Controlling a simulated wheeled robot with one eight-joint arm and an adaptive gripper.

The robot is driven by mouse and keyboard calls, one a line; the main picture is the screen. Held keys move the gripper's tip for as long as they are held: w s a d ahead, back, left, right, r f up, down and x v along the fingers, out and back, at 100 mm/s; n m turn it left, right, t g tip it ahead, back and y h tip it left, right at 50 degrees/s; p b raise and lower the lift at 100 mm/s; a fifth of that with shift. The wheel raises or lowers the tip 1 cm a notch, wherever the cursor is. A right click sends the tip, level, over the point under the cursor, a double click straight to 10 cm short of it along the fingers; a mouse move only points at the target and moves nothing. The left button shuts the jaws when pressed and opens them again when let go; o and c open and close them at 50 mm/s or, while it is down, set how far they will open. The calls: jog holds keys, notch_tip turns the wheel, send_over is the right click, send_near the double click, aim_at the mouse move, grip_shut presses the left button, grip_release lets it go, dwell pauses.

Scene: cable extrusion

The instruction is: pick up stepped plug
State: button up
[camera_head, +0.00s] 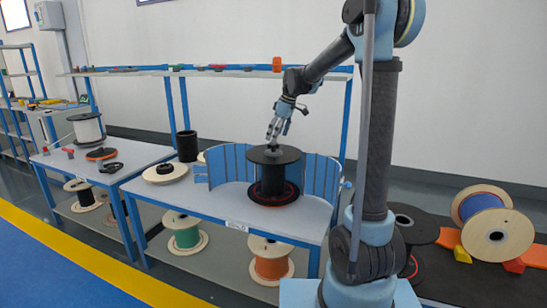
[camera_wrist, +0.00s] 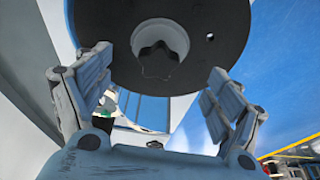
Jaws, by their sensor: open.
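The stepped plug (camera_wrist: 160,60) is a grey piece with a lobed dark top. It sits in the centre of a large black spool (camera_wrist: 205,25) in the wrist view. In the head view the black spool (camera_head: 273,176) stands upright on the table, and the plug (camera_head: 272,147) is a small grey shape on its top. My gripper (camera_head: 272,138) is just above the spool's top, pointing down. In the wrist view my gripper (camera_wrist: 157,88) has its two fingers wide apart, one on each side below the plug. Nothing is between the fingertips; I cannot tell whether they touch the spool.
A blue curved guard (camera_head: 230,163) stands behind and beside the spool on the worktable (camera_head: 215,203). A black cylinder (camera_head: 187,146) and a pale reel (camera_head: 165,171) are at left. A shelf (camera_head: 215,72) with small parts runs behind. Open floor lies in front.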

aim_at(274, 146)
jog(key=shift+x, duration=2.95)
jog(key=shift+w+d, duration=0.1)
jog(key=shift+d, duration=0.05)
jog(key=c, duration=1.4)
jog(key=shift+o, duration=0.2)
